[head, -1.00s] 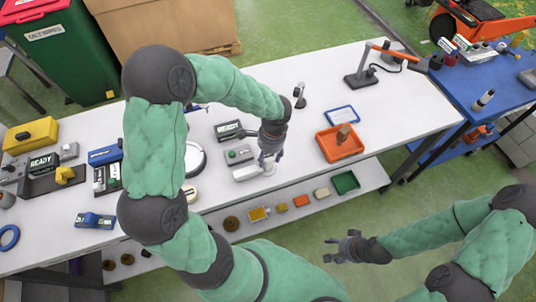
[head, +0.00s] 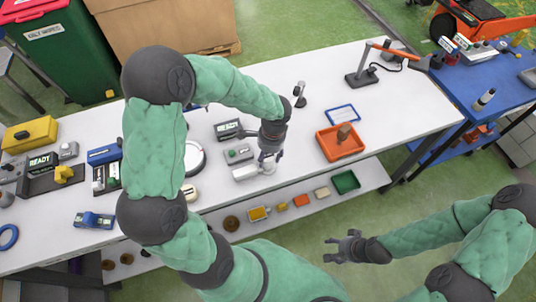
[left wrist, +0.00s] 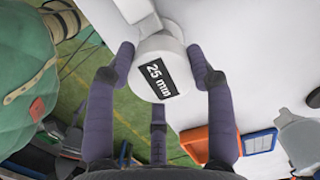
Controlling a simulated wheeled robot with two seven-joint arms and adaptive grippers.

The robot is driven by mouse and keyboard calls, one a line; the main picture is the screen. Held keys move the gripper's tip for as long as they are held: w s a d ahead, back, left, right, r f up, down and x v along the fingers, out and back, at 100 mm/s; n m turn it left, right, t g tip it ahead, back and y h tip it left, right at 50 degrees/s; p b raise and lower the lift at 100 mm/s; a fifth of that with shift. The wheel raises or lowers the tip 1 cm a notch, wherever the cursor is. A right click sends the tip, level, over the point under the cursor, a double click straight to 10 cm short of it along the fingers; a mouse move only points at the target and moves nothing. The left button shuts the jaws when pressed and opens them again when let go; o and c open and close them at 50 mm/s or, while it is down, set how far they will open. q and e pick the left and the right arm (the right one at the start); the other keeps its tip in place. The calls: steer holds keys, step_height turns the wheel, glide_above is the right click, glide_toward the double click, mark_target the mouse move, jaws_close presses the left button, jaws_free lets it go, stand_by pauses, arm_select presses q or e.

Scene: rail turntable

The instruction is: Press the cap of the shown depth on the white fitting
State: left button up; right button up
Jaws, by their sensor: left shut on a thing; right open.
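A white round cap (left wrist: 161,72) with a black "25 mm" label faces the camera in the left wrist view. My left gripper (left wrist: 163,60) has its fingers closed around the cap's sides. In the head view, my left gripper (head: 268,158) is at the table's front edge, beside the white fitting (head: 244,174). Part of the fitting shows behind the cap in the left wrist view (left wrist: 135,9). The cap is in line with the fitting's end; I cannot tell how far it is on. My right gripper (head: 337,248) is open and empty, below and in front of the table.
An orange tray (head: 341,151) with a brown piece and a blue frame (head: 342,113) lie to the right. Several small parts sit on the lower shelf (head: 290,213).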

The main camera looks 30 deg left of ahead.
arm_select(q)
steer(key=shift+f+b, duration=1.3)
steer(key=shift+f, duration=0.25)
stand_by(3.8)
steer(key=o, duration=0.9)
steer(key=r, duration=0.8)
steer(key=d+r, duration=0.1)
steer(key=r, duration=0.3)
steer(key=shift+w, duration=0.3)
